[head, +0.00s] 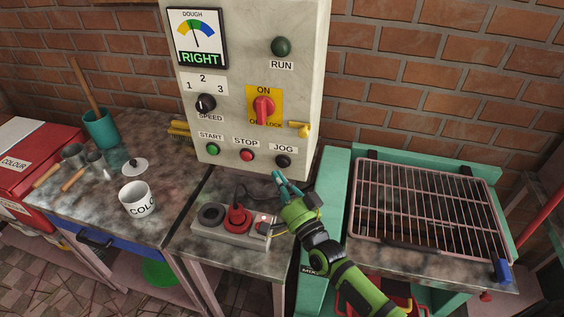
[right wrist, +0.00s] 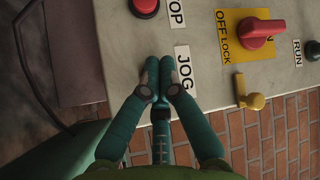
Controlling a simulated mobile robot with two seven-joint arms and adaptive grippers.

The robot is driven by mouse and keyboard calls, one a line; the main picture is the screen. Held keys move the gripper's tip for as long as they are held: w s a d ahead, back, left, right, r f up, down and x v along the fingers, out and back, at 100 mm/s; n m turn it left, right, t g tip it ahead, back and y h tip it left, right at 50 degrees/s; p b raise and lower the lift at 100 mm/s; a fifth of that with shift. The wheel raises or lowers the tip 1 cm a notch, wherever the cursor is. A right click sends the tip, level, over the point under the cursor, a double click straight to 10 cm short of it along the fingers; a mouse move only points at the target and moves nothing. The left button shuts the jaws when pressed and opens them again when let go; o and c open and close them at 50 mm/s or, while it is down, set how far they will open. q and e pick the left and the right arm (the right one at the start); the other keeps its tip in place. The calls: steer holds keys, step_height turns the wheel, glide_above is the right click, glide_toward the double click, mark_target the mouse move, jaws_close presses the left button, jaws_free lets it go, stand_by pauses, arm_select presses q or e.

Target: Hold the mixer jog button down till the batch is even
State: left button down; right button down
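The run lamp (head: 281,47) looks dark green. My left gripper is out of view.
The green start button (head: 213,150) and red stop button (head: 247,155) are left of jog. A red rotary switch (head: 263,109) and yellow lock piece (head: 300,129) sit above. A power strip (head: 225,232) lies below the panel. A wire rack (head: 425,205) stands right.

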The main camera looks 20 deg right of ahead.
steer(key=shift+s+a+r+p, duration=0.1)
steer(key=shift+s+a+p, duration=0.25)
steer(key=shift+s+a, duration=0.35)
steer(key=shift+s+a+p, duration=0.3)
steer(key=shift+s+a, duration=0.1)
steer(key=shift+s, duration=0.55)
